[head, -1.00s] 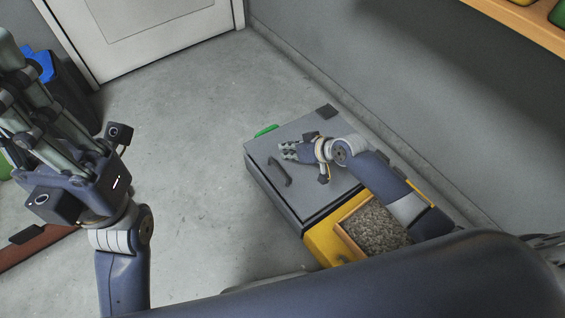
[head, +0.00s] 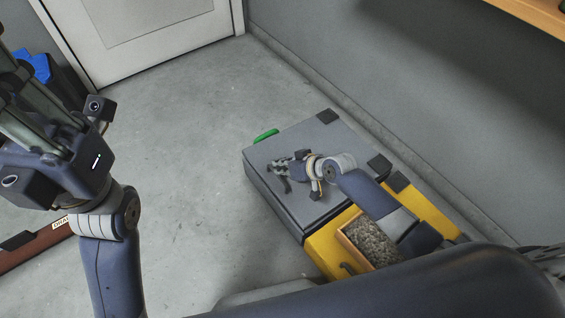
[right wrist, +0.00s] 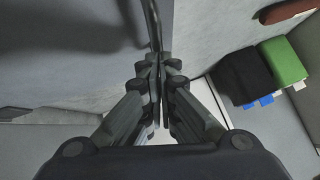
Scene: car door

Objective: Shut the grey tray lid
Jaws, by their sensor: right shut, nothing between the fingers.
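The grey lid (head: 325,138) lies flat or nearly flat over the tray of a low grey-and-yellow box; I cannot tell whether a small gap is left under it. Its dark handle (head: 286,186) is near the left edge, partly hidden by my right gripper. My right gripper (head: 272,171) is over the lid at the handle, with its fingers together and empty. In the right wrist view, the shut fingers (right wrist: 159,75) point at the dark bar of the handle (right wrist: 153,25); I cannot tell whether they touch. My left gripper (head: 25,110) is raised at the left, its fingertips cut off.
A yellow compartment with an open bin of gravel (head: 368,240) adjoins the lid on the near side. A green piece (head: 266,135) sticks out behind the box. The grey wall (head: 400,80) is close on the right.

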